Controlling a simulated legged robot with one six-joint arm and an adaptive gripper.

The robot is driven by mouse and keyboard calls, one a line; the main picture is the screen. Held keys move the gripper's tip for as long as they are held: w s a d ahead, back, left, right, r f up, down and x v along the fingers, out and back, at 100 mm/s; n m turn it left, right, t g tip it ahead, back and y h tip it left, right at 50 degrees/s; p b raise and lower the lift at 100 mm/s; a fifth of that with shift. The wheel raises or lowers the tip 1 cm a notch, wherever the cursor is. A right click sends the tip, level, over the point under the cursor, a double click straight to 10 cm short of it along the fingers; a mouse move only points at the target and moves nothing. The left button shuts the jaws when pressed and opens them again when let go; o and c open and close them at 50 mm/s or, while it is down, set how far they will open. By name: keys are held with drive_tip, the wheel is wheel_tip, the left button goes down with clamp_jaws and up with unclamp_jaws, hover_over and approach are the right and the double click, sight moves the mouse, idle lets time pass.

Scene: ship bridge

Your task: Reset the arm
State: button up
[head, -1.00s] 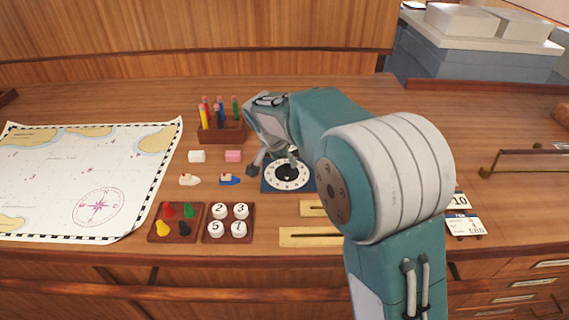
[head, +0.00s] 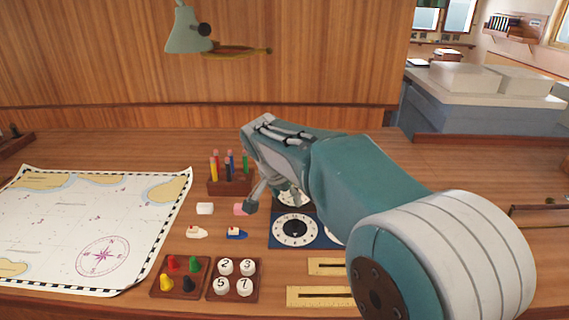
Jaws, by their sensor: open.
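My gripper (head: 273,198) is open and hangs above the desk (head: 90,150) in the head view, pointing down. I see nothing between the fingers. My teal and grey arm reaches in from the lower right and hides part of the desk's right side. The dial board (head: 297,243) is blue with a white round dial and is partly covered by my arm.
A chart (head: 95,230) lies at left. A pencil holder (head: 228,187), white block (head: 205,208), two toy boats (head: 236,233), a tray of pawns (head: 180,291), a tray of numbered discs (head: 232,291) and brass rulers (head: 320,298) surround the gripper. A lamp (head: 188,32) hangs behind.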

drive_tip(key=s+d+r+n+y, duration=0.1)
drive_tip(key=s+d+r+n, duration=0.3)
drive_tip(key=s+d, duration=0.9)
drive_tip(key=s+d+f+n+t, duration=0.1)
drive_tip(key=s+f, duration=0.1)
drive_tip(key=s, duration=0.5)
drive_tip(key=s+d+f+n+t+y, duration=0.1)
drive_tip(key=s+d+f, duration=0.1)
drive_tip(key=s, duration=0.6)
drive_tip(key=shift+s+d, duration=0.2)
